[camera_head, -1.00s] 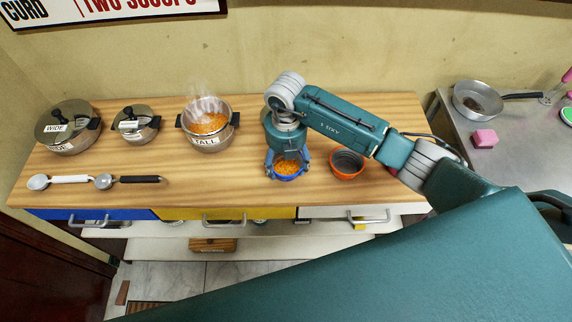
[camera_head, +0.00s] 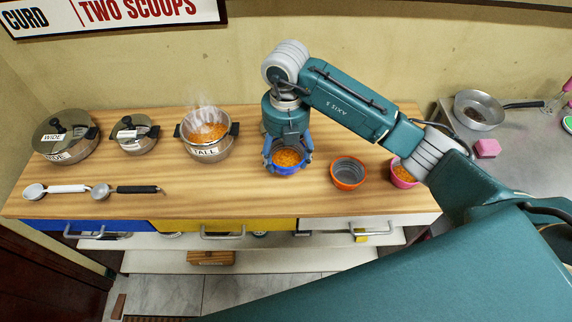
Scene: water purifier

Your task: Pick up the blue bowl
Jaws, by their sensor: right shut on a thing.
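The blue bowl (camera_head: 286,170) holds orange food and is at the middle of the wooden counter. My right gripper (camera_head: 287,158) comes down over it from above, with its fingers at the bowl's rim on both sides. It is shut on the bowl. I cannot tell whether the bowl's base touches the counter. My left gripper is not in view.
An empty orange bowl (camera_head: 348,173) stands just right of the blue bowl. A pink bowl (camera_head: 403,174) with orange food is partly behind my arm. A steaming pot (camera_head: 207,140), lidded pots (camera_head: 66,140) and ladles (camera_head: 135,189) are on the counter's left (camera_head: 240,185).

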